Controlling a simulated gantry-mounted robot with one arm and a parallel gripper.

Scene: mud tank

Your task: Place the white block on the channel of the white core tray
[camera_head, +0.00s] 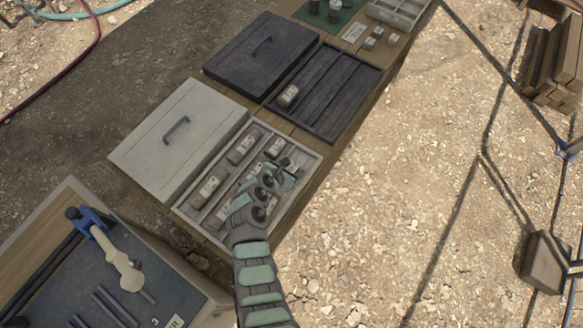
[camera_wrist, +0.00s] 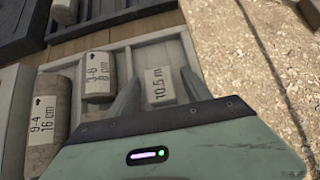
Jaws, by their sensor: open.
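The white core tray (camera_head: 312,153) lies on the bench in the head view, with lengthwise channels holding several labelled cores. It also shows in the wrist view (camera_wrist: 152,42). The white block (camera_wrist: 159,86), marked "10.5 m", sits in the tray's right-hand channel in the wrist view. My gripper (camera_wrist: 162,77) is open, with one finger on each side of the block. I cannot tell whether the fingers touch it. In the head view my gripper (camera_head: 284,158) is over the right side of the tray, and my arm hides part of it.
A light lid (camera_head: 165,150) with a handle lies left of the tray. A dark tray (camera_head: 335,95) with one core (camera_head: 288,96) and a dark lid (camera_head: 240,70) lie beyond. Small blocks (camera_head: 372,38) sit farther back.

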